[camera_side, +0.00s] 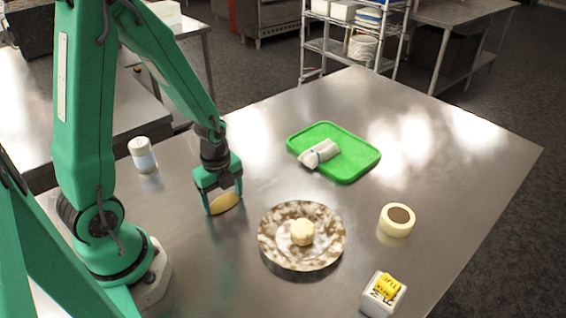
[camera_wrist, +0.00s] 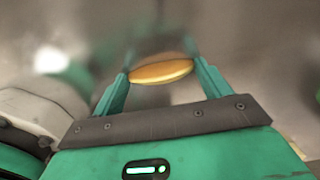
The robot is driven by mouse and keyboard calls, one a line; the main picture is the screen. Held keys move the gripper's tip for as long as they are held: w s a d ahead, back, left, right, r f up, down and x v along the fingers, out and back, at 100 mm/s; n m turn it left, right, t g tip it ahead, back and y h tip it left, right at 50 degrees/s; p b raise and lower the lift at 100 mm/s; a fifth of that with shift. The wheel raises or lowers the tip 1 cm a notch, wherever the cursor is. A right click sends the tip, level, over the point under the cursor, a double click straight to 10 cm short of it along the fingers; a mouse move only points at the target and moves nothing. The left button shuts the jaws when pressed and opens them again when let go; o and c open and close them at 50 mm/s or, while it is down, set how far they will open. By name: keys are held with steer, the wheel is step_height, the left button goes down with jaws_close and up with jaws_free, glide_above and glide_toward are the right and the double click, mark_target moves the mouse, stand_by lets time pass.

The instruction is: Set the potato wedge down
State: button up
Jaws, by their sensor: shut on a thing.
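The potato wedge (camera_side: 225,203) is a yellow-tan, flattened oval piece. My gripper (camera_side: 223,201) is shut on it, with one green finger at each side. In the side view it is low over the steel table (camera_side: 215,265), left of the speckled plate. I cannot tell whether the wedge touches the table. In the wrist view the wedge (camera_wrist: 160,72) lies across between the tips of the two green fingers (camera_wrist: 161,80). The steel surface behind it is blurred.
A speckled plate (camera_side: 275,255) holds a pale round piece (camera_side: 302,232). A green tray (camera_side: 357,165) bears a rolled cloth (camera_side: 319,154). Bare steel surrounds the gripper.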

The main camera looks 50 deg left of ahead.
steer(key=o, duration=1)
steer(key=shift+r, duration=0.1)
steer(key=shift+r, duration=6)
steer(key=shift+r, duration=0.1)
step_height(320, 180, up, 11)
steer(key=n+t, duration=0.5)
steer(key=n, duration=1)
glide_above(223, 197)
steer(key=s+d, duration=0.4)
steer(key=d, duration=0.1)
steer(key=shift+s+d+r+n+t, duration=0.15)
steer(key=shift+s+r+n, duration=0.1)
steer(key=shift+n, duration=0.5)
steer(key=shift+s+d+r+n+t, duration=0.15)
steer(key=shift+r+n, duration=0.1)
steer(key=shift+n, duration=0.5)
